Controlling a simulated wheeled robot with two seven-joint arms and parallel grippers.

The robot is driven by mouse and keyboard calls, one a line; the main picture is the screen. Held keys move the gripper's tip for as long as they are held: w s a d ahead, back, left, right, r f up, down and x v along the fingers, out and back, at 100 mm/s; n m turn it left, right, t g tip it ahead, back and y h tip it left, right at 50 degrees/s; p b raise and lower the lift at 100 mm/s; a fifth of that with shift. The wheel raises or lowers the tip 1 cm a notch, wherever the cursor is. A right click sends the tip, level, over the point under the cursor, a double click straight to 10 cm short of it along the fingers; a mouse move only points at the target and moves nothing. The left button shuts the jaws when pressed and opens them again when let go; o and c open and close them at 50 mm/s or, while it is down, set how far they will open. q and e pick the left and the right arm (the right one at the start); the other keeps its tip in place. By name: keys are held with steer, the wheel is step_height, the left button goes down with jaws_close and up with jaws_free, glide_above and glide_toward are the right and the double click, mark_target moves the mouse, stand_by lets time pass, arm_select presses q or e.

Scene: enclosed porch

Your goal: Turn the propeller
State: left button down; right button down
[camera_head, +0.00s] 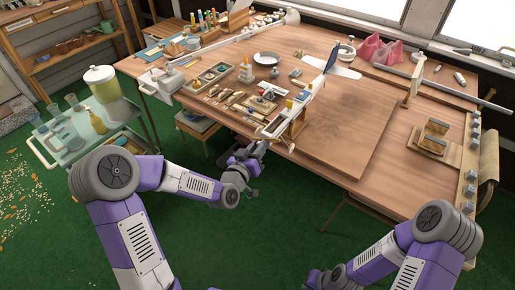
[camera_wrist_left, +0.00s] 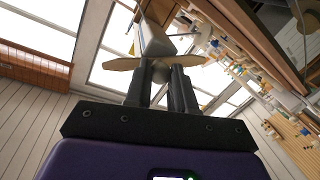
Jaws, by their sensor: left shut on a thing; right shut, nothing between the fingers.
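The propeller (camera_wrist_left: 122,64) is a pale wooden two-bladed piece with a hub, on the nose of a model airplane. In the left wrist view it lies across the tips of my left gripper (camera_wrist_left: 160,76). The two dark fingers are closed on it around the hub. In the head view my left gripper (camera_head: 257,150) is at the table's front edge, just below the nose of the model airplane (camera_head: 299,103); the propeller is hard to make out there.
The wooden table (camera_head: 409,138) has a raised board (camera_head: 345,135) right of the airplane. Trays of small parts (camera_head: 210,76) and tools lie left of it. A green cart (camera_head: 82,136) with a drink dispenser (camera_head: 102,80) stands at left. Green floor is clear in front.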

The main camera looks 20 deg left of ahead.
arm_select(q)
steer(key=c, duration=0.9)
jaws_free()
steer(key=shift+c, duration=0.2)
steer(key=shift+s, duration=0.1)
steer(key=p+v, duration=0.7)
steer(key=p, duration=0.2)
steer(key=shift+s, duration=0.2)
steer(key=shift+a+f, duration=0.1)
steer(key=shift+f, duration=0.05)
